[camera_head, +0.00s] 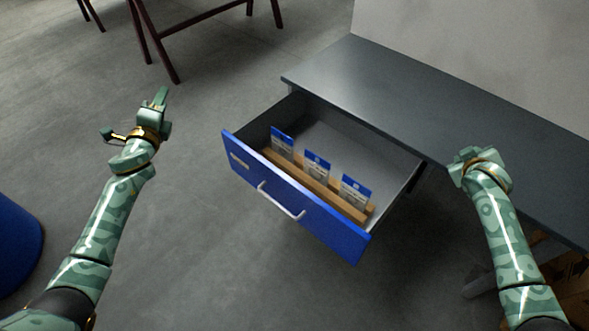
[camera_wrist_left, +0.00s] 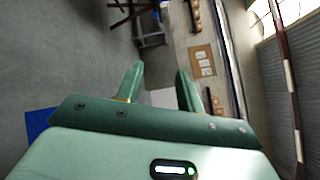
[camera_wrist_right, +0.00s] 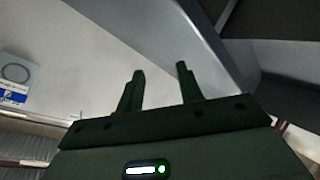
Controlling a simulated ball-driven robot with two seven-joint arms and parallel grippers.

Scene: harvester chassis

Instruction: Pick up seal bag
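Three seal bags stand upright in a row in a wooden holder (camera_head: 318,186) inside the open blue drawer (camera_head: 290,200). They are the left bag (camera_head: 282,143), the middle bag (camera_head: 317,165) and the right bag (camera_head: 354,191), each with a blue top and a pale lower part. My left gripper (camera_head: 160,97) is raised to the left of the drawer, apart from it. In the left wrist view its two fingers (camera_wrist_left: 157,85) stand apart with nothing between them. My right gripper is right of the drawer, by the bench; its fingers (camera_wrist_right: 160,85) are apart and empty in the right wrist view.
The drawer hangs out from under a dark grey bench top (camera_head: 430,110) along a wall. A white handle (camera_head: 281,201) sticks out of its front. A dark red trestle stands at the back left. A blue round object (camera_head: 15,245) is at the left edge. Floor left of the drawer is clear.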

